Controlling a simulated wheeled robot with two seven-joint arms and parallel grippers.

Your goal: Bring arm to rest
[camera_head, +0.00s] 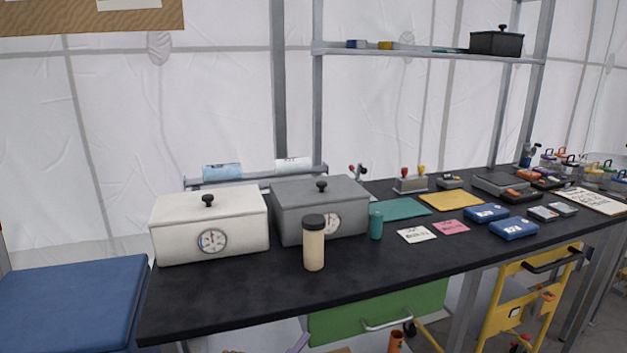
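Neither of my grippers shows in the head view, and no part of my arms is clearly seen. The long black table (262,285) fills the middle of the view. On its left part stand a white box (180,228) with a dial and a grey box (290,222) with a dial, both with lids on. A cream jar (314,250) with a dark cap stands upright in front of the grey box. A small teal container (376,226) stands to its right.
A blue padded surface (70,300) is left of the table. A green drawer (385,312) is under the table, and a yellow frame (515,295) stands at the right. Mats, cards and blue cases (513,229) cover the table's right side. The front left tabletop is clear.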

